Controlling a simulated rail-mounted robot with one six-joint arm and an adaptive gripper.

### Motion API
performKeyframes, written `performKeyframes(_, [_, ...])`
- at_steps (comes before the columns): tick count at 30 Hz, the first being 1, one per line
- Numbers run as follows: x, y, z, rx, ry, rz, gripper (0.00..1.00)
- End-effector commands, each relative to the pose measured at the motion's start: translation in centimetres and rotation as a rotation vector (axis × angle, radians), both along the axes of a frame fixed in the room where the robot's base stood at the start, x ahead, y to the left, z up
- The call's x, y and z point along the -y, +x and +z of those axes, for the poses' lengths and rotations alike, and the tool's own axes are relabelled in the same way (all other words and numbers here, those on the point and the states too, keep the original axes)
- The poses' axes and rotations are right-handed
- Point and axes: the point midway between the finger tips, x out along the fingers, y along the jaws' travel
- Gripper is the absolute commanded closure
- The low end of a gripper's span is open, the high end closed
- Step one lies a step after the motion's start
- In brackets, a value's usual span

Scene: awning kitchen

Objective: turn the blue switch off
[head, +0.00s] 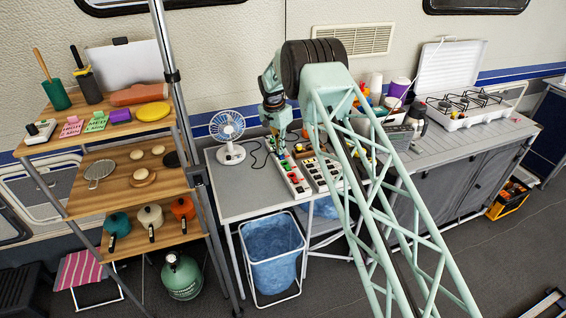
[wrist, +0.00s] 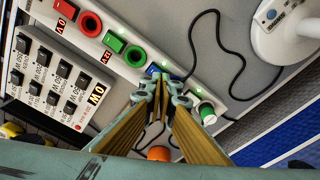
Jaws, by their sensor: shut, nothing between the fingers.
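The blue switch (wrist: 153,70) shows only as a small blue patch on a long white switch strip (wrist: 180,78) in the wrist view, mostly hidden by my fingertips. My gripper (wrist: 161,88) is shut and empty, its tips over or against the blue switch; contact is unclear. In the head view my gripper (head: 279,146) points down at the far end of the strip (head: 294,182); the blue switch cannot be made out there.
A white fan (head: 228,130) stands left of the strip, and a black cable (wrist: 222,50) curls beside it. A second panel of black switches (wrist: 55,75) lies alongside. A shelf (head: 130,190) with pots is at left; a gas stove (head: 468,105) is at right.

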Motion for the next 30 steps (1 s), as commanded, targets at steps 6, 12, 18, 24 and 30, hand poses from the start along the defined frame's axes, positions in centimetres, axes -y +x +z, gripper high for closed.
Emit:
performKeyframes(6, [0.0, -0.01, -0.22, 0.0, 0.0, 0.0, 1.0])
performKeyframes(12, [0.0, 0.0, -0.4, 0.0, 0.0, 0.0, 1.0])
performKeyframes(18, [0.0, 0.0, -0.59, 0.0, 0.0, 0.0, 1.0])
performKeyframes(24, [0.0, 0.0, -0.77, 0.0, 0.0, 0.0, 1.0])
performKeyframes(30, [0.0, 0.0, -0.95, 0.0, 0.0, 0.0, 1.0])
